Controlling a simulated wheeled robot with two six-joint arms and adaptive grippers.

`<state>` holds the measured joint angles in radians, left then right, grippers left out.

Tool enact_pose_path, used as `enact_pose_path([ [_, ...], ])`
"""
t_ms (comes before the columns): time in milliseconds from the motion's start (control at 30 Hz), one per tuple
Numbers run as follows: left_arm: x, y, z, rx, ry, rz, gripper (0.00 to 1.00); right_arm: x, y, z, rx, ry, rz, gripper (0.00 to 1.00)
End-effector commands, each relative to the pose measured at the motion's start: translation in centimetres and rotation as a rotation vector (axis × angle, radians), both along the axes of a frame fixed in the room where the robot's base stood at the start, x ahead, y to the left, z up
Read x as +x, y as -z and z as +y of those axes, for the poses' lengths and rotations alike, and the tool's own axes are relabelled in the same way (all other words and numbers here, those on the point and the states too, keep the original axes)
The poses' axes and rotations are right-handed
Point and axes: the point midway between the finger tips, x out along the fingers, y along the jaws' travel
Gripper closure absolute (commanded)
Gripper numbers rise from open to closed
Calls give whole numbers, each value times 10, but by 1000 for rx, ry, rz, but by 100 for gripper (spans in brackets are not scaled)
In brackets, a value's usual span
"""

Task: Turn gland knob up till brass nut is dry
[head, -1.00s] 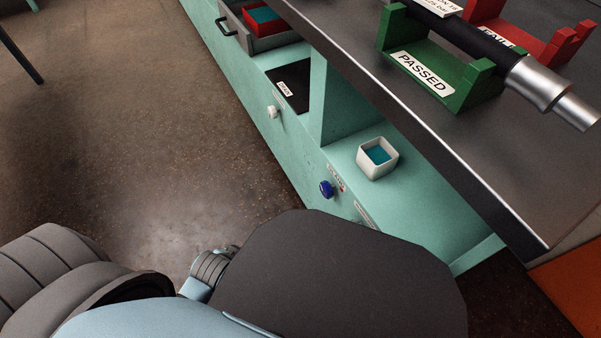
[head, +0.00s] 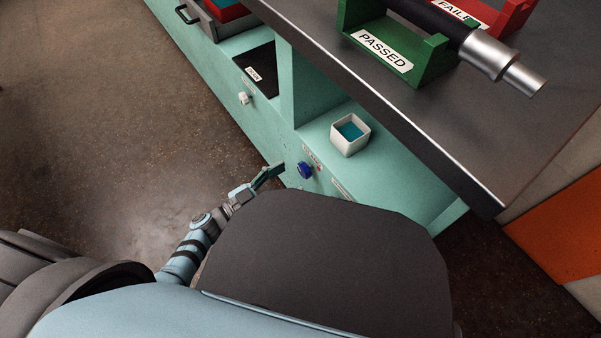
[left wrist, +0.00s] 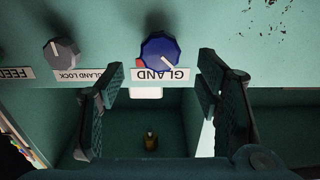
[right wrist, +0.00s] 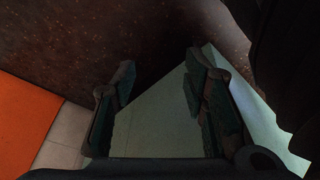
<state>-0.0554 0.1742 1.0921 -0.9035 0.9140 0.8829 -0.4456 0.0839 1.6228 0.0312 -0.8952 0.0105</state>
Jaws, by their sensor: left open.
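The blue gland knob (head: 305,170) is on the teal cabinet front in the head view. In the left wrist view it shows close up (left wrist: 160,50), with a white pointer line and an upside-down GLAND label (left wrist: 161,74). A small brass piece (left wrist: 150,140), seemingly the brass nut, shows in the dark recess; whether it is wet cannot be told. My left gripper (head: 270,174) is open just left of the knob in the head view. In the left wrist view its fingers (left wrist: 158,84) stand apart on either side of the knob's column, empty. My right gripper (right wrist: 160,72) is open and empty.
A grey GLAND LOCK knob (left wrist: 62,52) sits beside the gland knob. A white cup with teal contents (head: 338,147) stands on the cabinet ledge. The floor at left is clear.

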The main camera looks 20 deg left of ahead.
Motion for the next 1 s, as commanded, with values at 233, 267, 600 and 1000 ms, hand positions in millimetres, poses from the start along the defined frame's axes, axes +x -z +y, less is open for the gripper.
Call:
enact_pose_path([
  [233, 33, 2, -28, 0, -1, 0, 41, 3, -24, 3, -7, -21, 15, 60],
  [267, 34, 2, -29, 1, -1, 1, 41, 2, -26, 3, -7, -23, 17, 60],
  [600, 37, 0, -30, 1, -2, 1, 51, 2, -30, 4, -8, -25, 19, 60],
  [1000, 37, 0, -30, 6, -2, -4, 90, 3, -30, 3, -8, -25, 17, 60],
])
